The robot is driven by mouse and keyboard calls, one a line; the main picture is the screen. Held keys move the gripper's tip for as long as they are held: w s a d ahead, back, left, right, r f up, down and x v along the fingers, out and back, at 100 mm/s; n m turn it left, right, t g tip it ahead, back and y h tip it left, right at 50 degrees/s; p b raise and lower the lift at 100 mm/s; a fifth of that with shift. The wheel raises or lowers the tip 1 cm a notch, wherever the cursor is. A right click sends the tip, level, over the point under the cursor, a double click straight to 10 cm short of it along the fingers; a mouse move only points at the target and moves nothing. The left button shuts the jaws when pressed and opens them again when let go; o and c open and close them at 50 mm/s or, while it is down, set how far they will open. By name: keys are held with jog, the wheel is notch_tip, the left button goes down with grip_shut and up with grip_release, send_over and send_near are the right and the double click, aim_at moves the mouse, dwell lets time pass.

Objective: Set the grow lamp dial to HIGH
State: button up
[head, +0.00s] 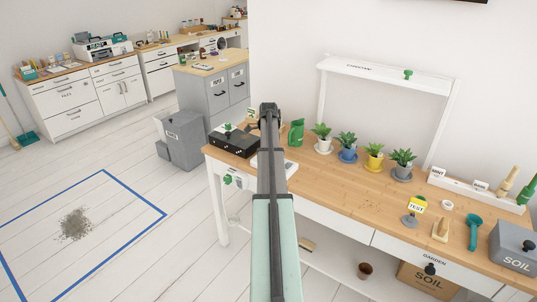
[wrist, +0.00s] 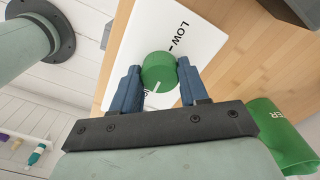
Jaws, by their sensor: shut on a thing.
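The green dial knob (wrist: 158,72) sits on a white plate (wrist: 140,38) in the wrist view. LOW is printed at the plate's upper right, with a short dark tick beside it. The knob's white line points down and slightly left, away from LOW. My gripper (wrist: 160,76) has its blue fingers shut on the knob, one on each side. Other lettering on the plate is mostly hidden behind my gripper. In the head view my arm covers the dial, and only part of the white plate shows (head: 259,163). The white lamp frame (head: 385,69) stands over the plants.
A green can (head: 296,132) stands close to the plate; it also shows in the wrist view (wrist: 284,130). A black box (head: 234,144) lies left of the plate. Several potted plants (head: 347,144) stand right of my arm.

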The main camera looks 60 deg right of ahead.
jog(key=shift+m, duration=0.5)
jog(key=o, duration=1.1)
jog(key=shift+c, duration=0.2)
notch_tip(320, 180, up, 14)
jog(key=shift+f, duration=0.1)
dwell(0.4)
